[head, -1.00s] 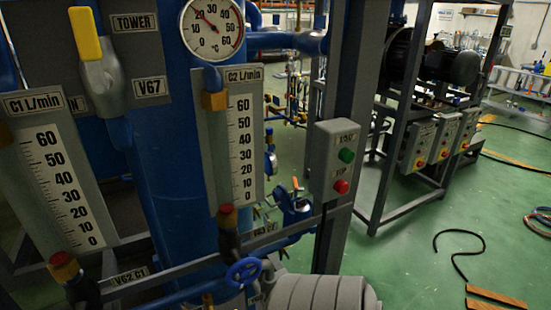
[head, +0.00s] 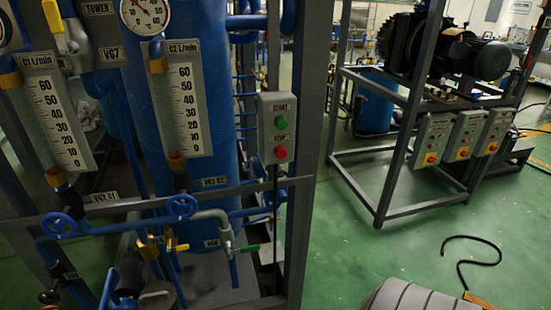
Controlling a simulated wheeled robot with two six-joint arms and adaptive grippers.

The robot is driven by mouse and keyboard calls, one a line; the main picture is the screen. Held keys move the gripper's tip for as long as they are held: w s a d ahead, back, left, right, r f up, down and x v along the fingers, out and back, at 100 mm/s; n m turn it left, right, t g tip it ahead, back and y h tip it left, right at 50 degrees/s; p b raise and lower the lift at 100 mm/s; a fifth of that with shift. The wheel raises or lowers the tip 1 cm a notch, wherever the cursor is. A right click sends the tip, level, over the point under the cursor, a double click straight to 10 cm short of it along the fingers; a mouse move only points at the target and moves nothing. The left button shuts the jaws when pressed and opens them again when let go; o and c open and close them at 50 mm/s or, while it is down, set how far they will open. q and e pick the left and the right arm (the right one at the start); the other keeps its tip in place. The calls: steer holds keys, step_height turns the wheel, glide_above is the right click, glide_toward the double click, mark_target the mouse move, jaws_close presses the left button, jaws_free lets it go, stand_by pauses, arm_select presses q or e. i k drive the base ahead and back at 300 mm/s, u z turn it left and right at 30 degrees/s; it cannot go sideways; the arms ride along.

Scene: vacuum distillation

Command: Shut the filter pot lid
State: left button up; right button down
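Neither of my grippers is in view.
A tall blue column (head: 190,95) stands in a grey frame with two flow gauges, one of them the C2 gauge (head: 186,110). A start/stop box (head: 277,128) hangs on its post. A pump rack (head: 385,190) stands to the right. Green floor (head: 345,250) lies open between them.

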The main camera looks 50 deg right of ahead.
mark_target(259, 170)
steer(key=z, duration=0.5)
steer(key=i, duration=1)
